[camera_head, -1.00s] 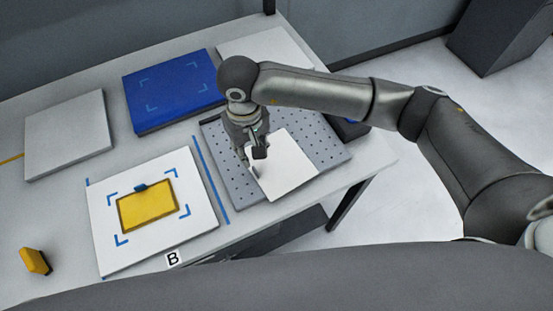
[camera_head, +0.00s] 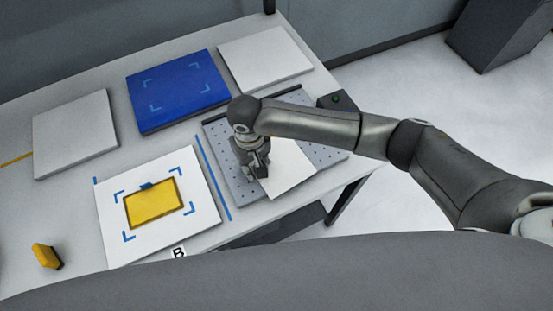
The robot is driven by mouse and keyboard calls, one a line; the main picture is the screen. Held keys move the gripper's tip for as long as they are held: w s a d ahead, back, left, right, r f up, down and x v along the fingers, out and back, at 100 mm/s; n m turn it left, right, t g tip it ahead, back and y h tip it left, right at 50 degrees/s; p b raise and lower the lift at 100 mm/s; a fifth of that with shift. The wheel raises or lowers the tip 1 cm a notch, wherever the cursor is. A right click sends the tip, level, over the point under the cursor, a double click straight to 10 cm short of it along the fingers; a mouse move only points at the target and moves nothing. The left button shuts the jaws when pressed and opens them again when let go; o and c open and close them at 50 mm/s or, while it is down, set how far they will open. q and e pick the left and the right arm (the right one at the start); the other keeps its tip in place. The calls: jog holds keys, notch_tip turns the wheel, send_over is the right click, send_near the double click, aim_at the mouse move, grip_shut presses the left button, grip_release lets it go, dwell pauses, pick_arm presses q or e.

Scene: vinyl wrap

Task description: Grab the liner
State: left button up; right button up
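A white sheet, which looks like the liner (camera_head: 291,172), lies on the grey perforated plate (camera_head: 222,145) at the right of the table. My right gripper (camera_head: 262,174) points down at the sheet's left edge. Its fingers are small and partly hidden by the gripper body, so I cannot tell whether they are closed on the sheet. A yellow rectangle (camera_head: 153,204) with a small blue tab (camera_head: 146,185) lies on a white board (camera_head: 117,244) with blue corner marks. My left gripper is not in view.
A blue panel (camera_head: 178,92) lies at the back, with white panels on its left (camera_head: 75,134) and right (camera_head: 265,58). A yellow tool (camera_head: 46,256) lies at the front left. A dark box with a green button (camera_head: 336,99) stands behind the plate. The table's right edge is near the plate.

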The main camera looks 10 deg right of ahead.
grip_shut()
jog(key=shift+r, duration=0.15)
